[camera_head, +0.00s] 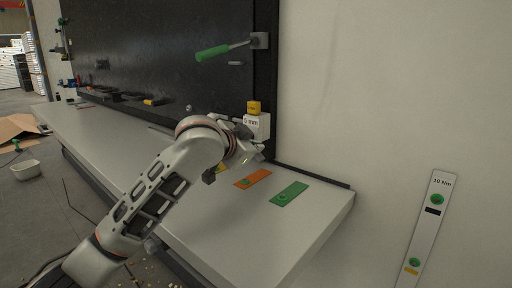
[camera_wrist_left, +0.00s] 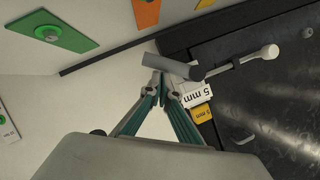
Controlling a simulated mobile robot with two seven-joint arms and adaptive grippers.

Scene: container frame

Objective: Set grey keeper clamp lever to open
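The grey clamp lever shows in the left wrist view as a grey cylindrical grip (camera_wrist_left: 172,67) beside a pale rod (camera_wrist_left: 240,60) with a round white end. In the head view that block (camera_head: 257,126) stands at the back edge of the bench, and my arm hides most of the lever. My left gripper (camera_wrist_left: 161,80) has its teal fingers drawn together, tips right at the grey grip; I cannot tell if they touch it. In the head view the left gripper (camera_head: 247,157) is below the block. My right gripper is not in view.
A green-handled lever (camera_head: 212,52) sticks out above from the black panel (camera_head: 170,50). Orange (camera_head: 253,179) and green (camera_head: 289,194) plates lie on the bench (camera_head: 310,218). The bench's right end is clear.

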